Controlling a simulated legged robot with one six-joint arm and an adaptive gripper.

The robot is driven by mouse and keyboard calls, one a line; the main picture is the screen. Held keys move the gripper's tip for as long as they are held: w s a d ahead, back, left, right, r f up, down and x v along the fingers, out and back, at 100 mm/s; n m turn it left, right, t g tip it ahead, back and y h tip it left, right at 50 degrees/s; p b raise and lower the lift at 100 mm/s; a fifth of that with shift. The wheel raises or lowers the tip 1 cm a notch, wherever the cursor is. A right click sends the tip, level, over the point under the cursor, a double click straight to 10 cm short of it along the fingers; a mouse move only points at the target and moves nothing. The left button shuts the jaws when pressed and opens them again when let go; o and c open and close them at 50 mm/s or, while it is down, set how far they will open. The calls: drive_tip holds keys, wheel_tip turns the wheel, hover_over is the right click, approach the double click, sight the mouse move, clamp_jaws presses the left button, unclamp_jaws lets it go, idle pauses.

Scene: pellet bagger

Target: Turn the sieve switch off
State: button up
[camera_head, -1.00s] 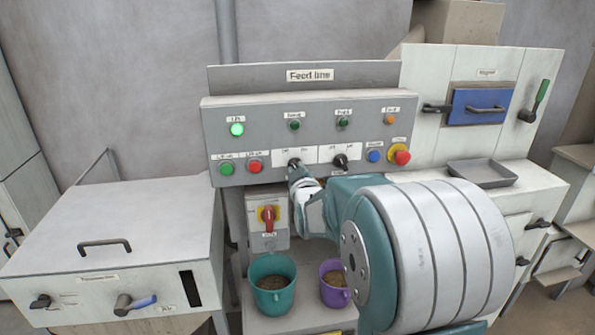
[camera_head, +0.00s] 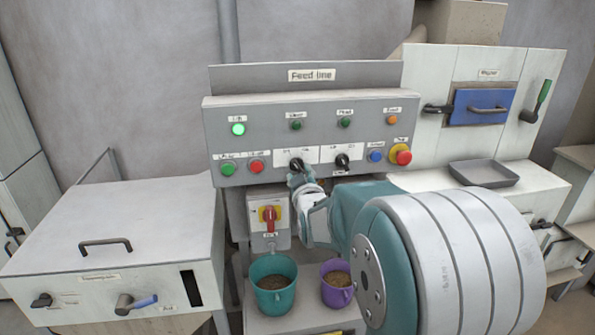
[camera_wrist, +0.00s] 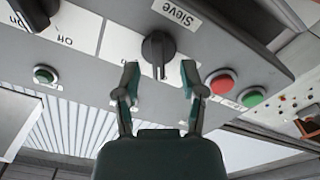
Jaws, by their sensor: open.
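The sieve switch (camera_wrist: 158,50) is a black rotary knob on a white plate, with the label "Sieve" (camera_wrist: 176,12) beside it in the wrist view, which is upside down. Its pointer lies roughly along the picture's vertical. In the head view the same knob (camera_head: 296,164) is the left of two black knobs on the Feed line panel (camera_head: 305,112). My gripper (camera_wrist: 160,76) is open, its two fingertips on either side of the knob's lower end. They look close to the knob; I cannot tell whether they touch it. The gripper (camera_head: 298,178) partly covers the plate below the knob in the head view.
A second black knob (camera_head: 342,161) sits to the right, and green (camera_head: 228,169) and red (camera_head: 257,167) buttons to the left. A red-yellow rotary switch (camera_head: 269,216) is below. Teal (camera_head: 273,299) and purple (camera_head: 337,294) buckets stand under the panel.

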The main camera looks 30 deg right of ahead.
drive_tip(key=v, duration=0.9)
drive_tip(key=shift+s+a, duration=0.15)
drive_tip(key=shift+s, duration=0.2)
